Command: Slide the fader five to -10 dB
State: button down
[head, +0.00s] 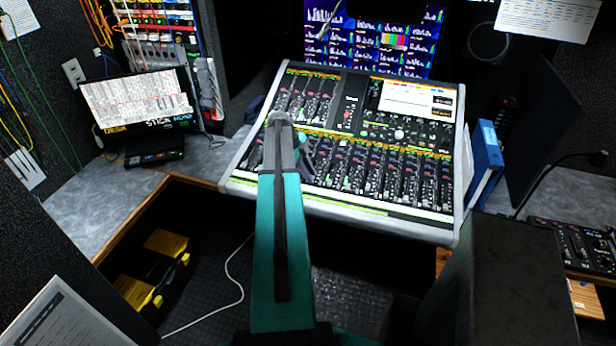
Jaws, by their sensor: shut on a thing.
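The mixing console (345,212) stands on the desk in the middle of the head view, with a lower row of several faders and another bank at its upper left. My teal and grey arm reaches forward over the console's left part. My gripper (308,168) is dark and mostly hidden behind the arm, down at the left part of the lower fader row. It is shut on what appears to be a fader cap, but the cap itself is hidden. I cannot read the channel number or the dB scale at this size.
A console screen (417,99) is at the upper right of the console. A laptop-like display (140,100) stands on the left desk. A blue binder (485,160) stands just right of the console. A dark monitor (540,130) and a dark box (515,275) are further right.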

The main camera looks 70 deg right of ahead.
jog(key=d+b, duration=0.2)
jog(key=d, duration=0.1)
jog(key=shift+w+d+r, duration=0.1)
jog(key=shift+w+d, duration=0.05)
jog(key=shift+d, duration=0.15)
jog(key=shift+d+r+b, duration=0.25)
jog(key=shift+d+b, duration=0.15)
jog(key=shift+d, duration=0.3)
jog(key=c, duration=1.6)
grip_release()
jog(key=shift+r, duration=0.1)
jog(key=shift+b+v, duration=1.9)
jog(key=shift+v, duration=4.95)
